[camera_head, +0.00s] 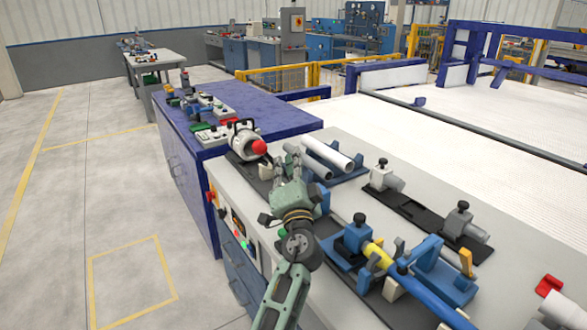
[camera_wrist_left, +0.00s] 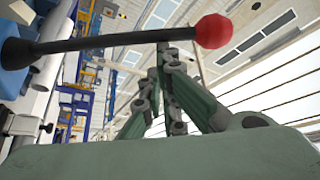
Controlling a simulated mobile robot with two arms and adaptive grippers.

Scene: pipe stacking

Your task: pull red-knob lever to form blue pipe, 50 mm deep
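A red ball knob (camera_head: 259,147) shows beside a white round part (camera_head: 243,140) at the back of the grey bench. In the left wrist view the knob (camera_wrist_left: 213,31) sits at the end of a black lever rod (camera_wrist_left: 110,41), which runs left to a blue body. The rod crosses the view at the fingertips of my left gripper (camera_wrist_left: 160,62); contact cannot be told. In the head view my left gripper (camera_head: 290,156) is just right of the knob; its finger opening is unclear. The blue pipe (camera_head: 432,297) lies at the front right. My right gripper is not in view.
White pipes (camera_head: 327,158) lie on a blue rack behind my left gripper. Black-based clamps (camera_head: 381,177) stand at the right. A blue clamp (camera_head: 353,236) with a yellow part (camera_head: 377,254) stands near the blue pipe. A blue cabinet (camera_head: 240,100) adjoins the bench.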

